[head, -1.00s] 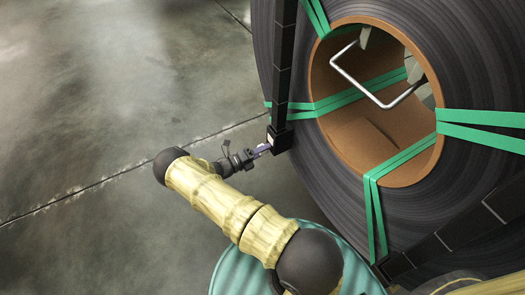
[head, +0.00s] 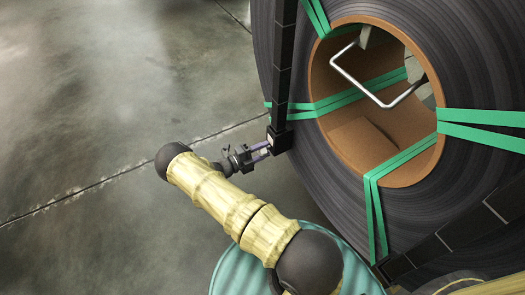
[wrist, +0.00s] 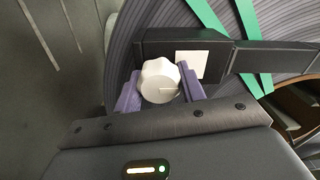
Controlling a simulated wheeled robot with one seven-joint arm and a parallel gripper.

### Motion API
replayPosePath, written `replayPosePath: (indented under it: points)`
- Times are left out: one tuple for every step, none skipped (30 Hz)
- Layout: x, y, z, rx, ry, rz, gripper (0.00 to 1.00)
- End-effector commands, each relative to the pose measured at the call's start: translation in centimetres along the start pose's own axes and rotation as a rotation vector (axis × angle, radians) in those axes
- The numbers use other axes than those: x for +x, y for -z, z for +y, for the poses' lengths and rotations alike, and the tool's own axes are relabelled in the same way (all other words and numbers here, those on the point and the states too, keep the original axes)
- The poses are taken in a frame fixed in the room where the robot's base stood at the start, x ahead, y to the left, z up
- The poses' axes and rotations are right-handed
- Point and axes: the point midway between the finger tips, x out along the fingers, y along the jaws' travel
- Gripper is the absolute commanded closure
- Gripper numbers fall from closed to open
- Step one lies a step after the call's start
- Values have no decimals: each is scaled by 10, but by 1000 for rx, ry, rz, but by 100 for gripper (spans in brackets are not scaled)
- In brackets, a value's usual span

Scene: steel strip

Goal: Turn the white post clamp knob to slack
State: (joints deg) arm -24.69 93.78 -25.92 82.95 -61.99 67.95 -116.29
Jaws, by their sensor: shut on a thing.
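The white knob (wrist: 159,80) has a lobed rim and sits on the black clamp block (wrist: 160,45) at the end of the dark post (head: 283,65). My gripper (wrist: 160,90) has its two purple fingers on either side of the knob and is shut on it. In the head view my gripper (head: 262,151) reaches the clamp block at the post's lower end. There the knob is small and mostly hidden between the fingers. A white plate (wrist: 192,64) is on the block beside the knob.
A large steel strip coil (head: 470,75) with green straps (head: 480,117) and a brown core (head: 405,172) stands right behind the clamp. A bent metal bar (head: 370,92) shows in the core. Open floor (head: 90,110) lies to the left.

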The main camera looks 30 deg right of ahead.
Motion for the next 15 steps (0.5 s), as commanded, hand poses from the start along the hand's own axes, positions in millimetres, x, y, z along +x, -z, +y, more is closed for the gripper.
replayPosePath:
  points:
    - [0,0,2,-3,-3,0,83]
    - [0,0,2,-3,-3,0,83]
    - [0,0,2,-3,-3,0,83]
    - [0,0,2,-3,-3,0,83]
    - [0,0,2,-3,-3,0,83]
    - [0,0,2,-3,-3,-1,83]
    - [0,0,2,-3,-3,-1,56]
    - [0,0,2,-3,-3,0,50]
    - [0,0,1,-2,-2,0,42]
    - [0,0,1,-2,-2,0,39]
    - [0,0,1,-2,-2,0,39]
    - [0,0,1,-1,-2,0,39]
    - [0,0,1,-1,-1,0,39]
    - [0,0,1,-1,-1,0,39]
    - [0,0,1,-1,-1,0,39]
